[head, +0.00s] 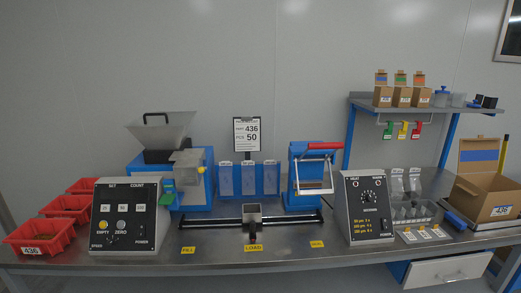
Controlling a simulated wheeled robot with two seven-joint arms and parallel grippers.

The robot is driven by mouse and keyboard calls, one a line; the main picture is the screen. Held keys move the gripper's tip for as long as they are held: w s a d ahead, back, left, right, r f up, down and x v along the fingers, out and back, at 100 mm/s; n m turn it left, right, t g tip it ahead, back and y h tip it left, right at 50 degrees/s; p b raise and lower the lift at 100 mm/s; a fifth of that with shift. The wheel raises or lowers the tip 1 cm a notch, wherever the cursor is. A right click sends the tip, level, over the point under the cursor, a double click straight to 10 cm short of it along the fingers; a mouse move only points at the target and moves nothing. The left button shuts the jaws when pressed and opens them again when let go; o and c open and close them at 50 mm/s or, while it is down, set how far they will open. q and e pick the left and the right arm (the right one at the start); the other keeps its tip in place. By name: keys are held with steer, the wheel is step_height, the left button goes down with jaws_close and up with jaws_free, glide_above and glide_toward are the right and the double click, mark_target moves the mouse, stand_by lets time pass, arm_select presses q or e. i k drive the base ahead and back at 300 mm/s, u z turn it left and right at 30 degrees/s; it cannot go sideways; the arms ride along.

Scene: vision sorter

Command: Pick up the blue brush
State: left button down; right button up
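A small blue item with a darker part, which looks like the blue brush (456,219), lies on the steel table at the right. It is just in front of and left of the open cardboard box (493,204). It is too small to make out bristles. Neither of my grippers shows in the head view.
The steel table (215,241) carries red bins (38,234) at left, a count panel (124,217), a blue hopper machine (196,185), a blue press (305,176) and a heat panel (362,210). Small cards (424,233) lie left of the blue item. A shelf (428,106) stands behind. An open drawer (447,271) sticks out below.

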mark_target(458, 224)
steer(key=z, duration=1.65)
